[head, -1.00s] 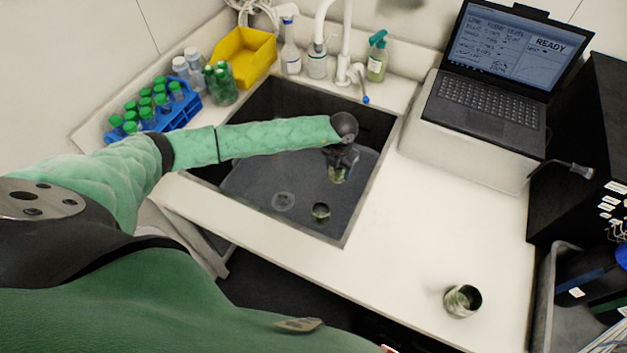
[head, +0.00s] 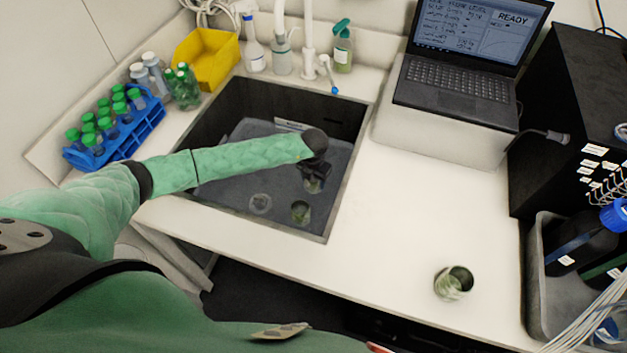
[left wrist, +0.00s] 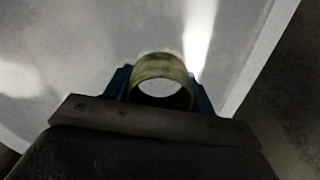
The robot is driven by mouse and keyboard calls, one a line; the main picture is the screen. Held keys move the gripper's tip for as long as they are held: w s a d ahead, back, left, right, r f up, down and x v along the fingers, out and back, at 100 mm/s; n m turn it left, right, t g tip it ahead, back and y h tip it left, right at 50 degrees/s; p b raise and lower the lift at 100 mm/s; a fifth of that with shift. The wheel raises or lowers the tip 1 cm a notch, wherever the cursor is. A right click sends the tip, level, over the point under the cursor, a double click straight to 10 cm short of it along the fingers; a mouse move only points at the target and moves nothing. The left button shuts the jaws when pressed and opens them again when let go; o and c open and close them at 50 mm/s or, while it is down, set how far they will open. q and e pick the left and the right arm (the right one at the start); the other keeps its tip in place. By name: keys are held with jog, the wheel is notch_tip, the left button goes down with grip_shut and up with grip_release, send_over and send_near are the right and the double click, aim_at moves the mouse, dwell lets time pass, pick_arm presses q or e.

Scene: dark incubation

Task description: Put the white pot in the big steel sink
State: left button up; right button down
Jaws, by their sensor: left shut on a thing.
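My left gripper (head: 314,170) is over the big steel sink (head: 240,150), reaching inside its rim. It is shut on a small round pot (head: 313,187), pale with greenish markings. In the left wrist view the blue fingers stand on both sides of this pot (left wrist: 162,66), and its round opening shows. Whether the pot touches the sink floor, I cannot tell. A similar pot (head: 300,212) stands in the sink near its front edge. Another similar pot (head: 453,284) stands on the counter to the right. My right gripper is not in view.
A faucet (head: 309,40) and bottles (head: 343,48) stand behind the sink. A blue rack (head: 115,135) of green-capped tubes and a yellow bin (head: 206,60) are at the left. A laptop (head: 455,80) sits at the back right. The counter right of the sink is mostly clear.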

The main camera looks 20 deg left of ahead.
pick_arm(q)
jog(key=shift+f, duration=0.1)
jog(key=o, duration=1)
jog(key=shift+c, duration=0.2)
jog(key=shift+o, duration=0.3)
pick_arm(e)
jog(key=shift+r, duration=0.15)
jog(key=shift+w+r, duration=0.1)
pick_arm(q)
notch_tip(320, 180, up, 12)
jog(key=p, duration=0.4)
jog(key=shift+p, duration=0.4)
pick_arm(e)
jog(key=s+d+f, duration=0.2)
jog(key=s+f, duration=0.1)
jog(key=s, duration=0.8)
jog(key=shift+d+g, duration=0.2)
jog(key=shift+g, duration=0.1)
